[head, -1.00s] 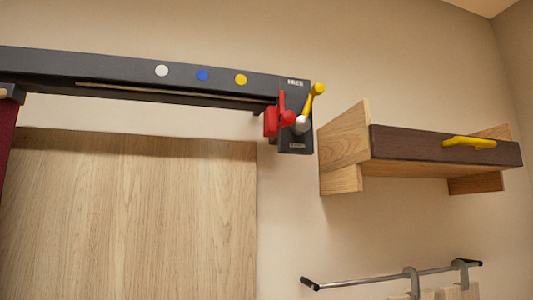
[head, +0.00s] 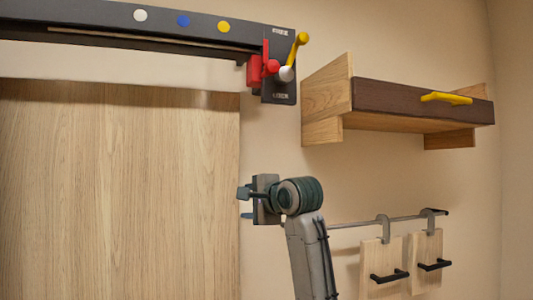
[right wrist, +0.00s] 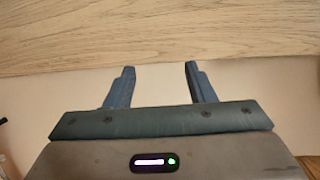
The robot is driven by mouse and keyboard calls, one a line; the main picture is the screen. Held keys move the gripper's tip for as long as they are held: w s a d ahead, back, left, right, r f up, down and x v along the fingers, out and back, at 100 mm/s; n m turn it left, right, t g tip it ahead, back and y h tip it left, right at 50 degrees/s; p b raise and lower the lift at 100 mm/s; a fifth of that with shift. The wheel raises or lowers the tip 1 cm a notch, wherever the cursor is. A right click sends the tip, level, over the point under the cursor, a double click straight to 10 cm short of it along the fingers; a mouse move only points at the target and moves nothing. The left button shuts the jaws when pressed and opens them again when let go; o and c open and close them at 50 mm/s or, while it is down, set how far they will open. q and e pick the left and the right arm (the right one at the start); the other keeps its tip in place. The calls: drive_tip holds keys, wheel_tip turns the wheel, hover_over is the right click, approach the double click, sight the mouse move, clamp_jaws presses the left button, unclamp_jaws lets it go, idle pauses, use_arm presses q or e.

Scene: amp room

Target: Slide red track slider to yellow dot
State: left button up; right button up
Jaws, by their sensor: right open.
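The red track slider (head: 255,70) sits at the right end of the dark track (head: 100,26), beside a black end plate (head: 284,92) that bears a yellow lever (head: 300,44). The yellow dot (head: 224,27) is on the track's face, left of the slider. A blue dot (head: 183,20) and a white dot (head: 140,15) lie farther left. My right gripper (head: 243,204) is well below the slider, apart from it, pointing left. In the right wrist view its two fingers (right wrist: 158,86) are spread and empty. My left gripper is not in view.
A wooden panel (head: 120,190) fills the left below the track. A wall shelf with a dark drawer front (head: 380,98) and yellow handle (head: 446,98) is on the right. Below it, wooden boards (head: 381,266) hang from a metal rail (head: 350,223). Bare wall lies between gripper and slider.

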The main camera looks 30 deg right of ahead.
drive_tip(key=s+r+m+t, duration=0.1)
drive_tip(key=s+r+m, duration=0.1)
drive_tip(key=s+r, duration=0.55)
drive_tip(key=s+r+m+t, duration=0.15)
drive_tip(key=s+r, duration=0.25)
drive_tip(key=r, duration=0.7)
drive_tip(key=m+t+y, duration=0.1)
drive_tip(key=m+t, duration=0.1)
approach(276, 65)
drive_tip(key=w, duration=0.1)
drive_tip(key=p+x, duration=0.6)
drive_tip(key=x, duration=0.3)
drive_tip(key=shift+w+r, duration=0.1)
drive_tip(key=shift+w+a, duration=0.1)
drive_tip(key=shift+w, duration=0.6)
clamp_jaws()
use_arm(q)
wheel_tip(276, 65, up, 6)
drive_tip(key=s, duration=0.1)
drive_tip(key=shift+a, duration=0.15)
use_arm(e)
drive_tip(key=shift+a, duration=0.1)
